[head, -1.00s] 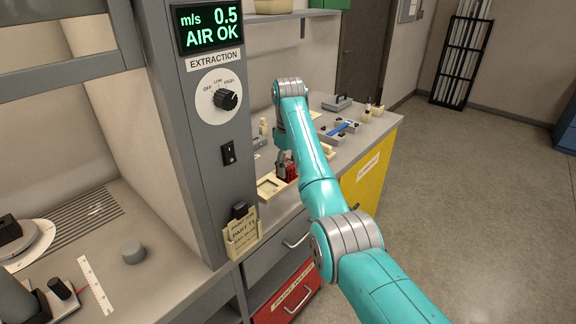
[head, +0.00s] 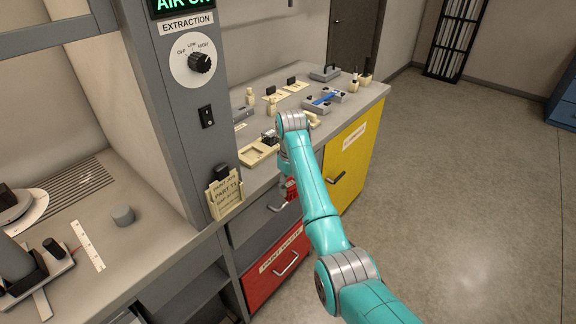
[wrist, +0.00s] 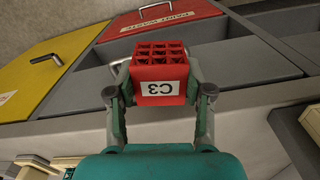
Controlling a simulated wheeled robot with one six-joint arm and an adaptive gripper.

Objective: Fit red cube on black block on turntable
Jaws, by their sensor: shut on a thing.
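My gripper (wrist: 159,98) is shut on the red cube (wrist: 160,55), a lattice cube with an upside-down C3 label in the wrist view. In the head view the red cube (head: 291,189) hangs below my wrist, in front of the bench's drawer fronts and clear of the bench top. The black block (head: 14,203) sits on the round white turntable (head: 36,211) at the far left, inside the extraction bay. Both are partly cut off by the picture edge.
A grey pillar (head: 180,120) stands between the turntable bay and my gripper. A cream tray (head: 259,152) lies on the bench. A grey cylinder (head: 123,215) and a white ruler (head: 87,245) lie near the turntable.

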